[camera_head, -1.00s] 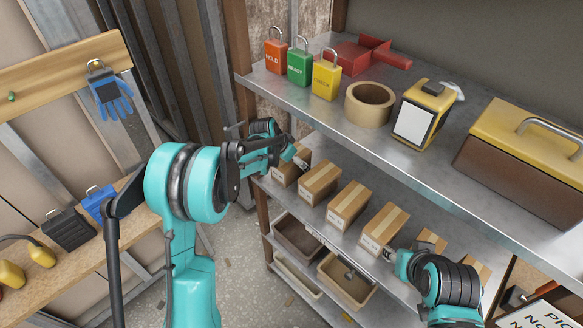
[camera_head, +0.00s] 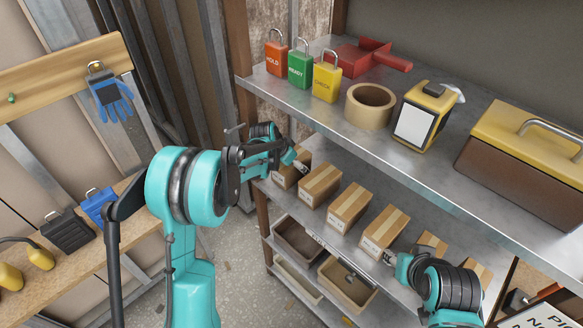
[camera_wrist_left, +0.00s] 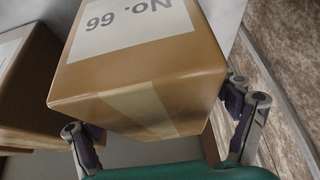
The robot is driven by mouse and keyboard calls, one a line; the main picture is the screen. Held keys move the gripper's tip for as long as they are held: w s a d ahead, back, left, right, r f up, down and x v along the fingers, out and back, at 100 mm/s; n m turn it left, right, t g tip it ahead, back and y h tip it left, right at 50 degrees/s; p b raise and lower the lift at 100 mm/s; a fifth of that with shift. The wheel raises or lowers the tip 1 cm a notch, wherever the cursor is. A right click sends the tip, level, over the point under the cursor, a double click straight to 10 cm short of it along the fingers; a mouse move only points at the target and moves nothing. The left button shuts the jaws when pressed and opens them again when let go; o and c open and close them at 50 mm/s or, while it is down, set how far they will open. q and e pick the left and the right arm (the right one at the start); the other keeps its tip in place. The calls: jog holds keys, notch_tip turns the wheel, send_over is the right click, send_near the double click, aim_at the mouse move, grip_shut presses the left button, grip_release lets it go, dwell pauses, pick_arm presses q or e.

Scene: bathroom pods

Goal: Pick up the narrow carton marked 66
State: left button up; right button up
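The narrow brown carton marked No. 66 (camera_wrist_left: 165,75) fills the middle of the left wrist view, its white label upside down. In the head view it appears to be the leftmost carton (camera_head: 285,178) on the middle shelf, partly hidden by my left gripper (camera_head: 297,163). In the left wrist view my left gripper (camera_wrist_left: 160,122) is open, one finger near each side of the carton's close end. Whether either finger touches it is unclear. My right gripper (camera_head: 390,257) is beside the shelf cartons at the lower right, its fingers too small and hidden to judge.
Another carton (camera_wrist_left: 28,80) stands close on the left in the wrist view; a post (camera_wrist_left: 280,60) is on the right. Several cartons (camera_head: 348,205) line the middle shelf. The upper shelf (camera_head: 300,95) overhangs them, holding padlocks, tape and a toolbox (camera_head: 515,165). Bins (camera_head: 345,285) sit below.

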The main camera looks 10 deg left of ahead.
pick_arm(q)
jog(key=c, duration=1.5)
jog(key=shift+r, duration=0.1)
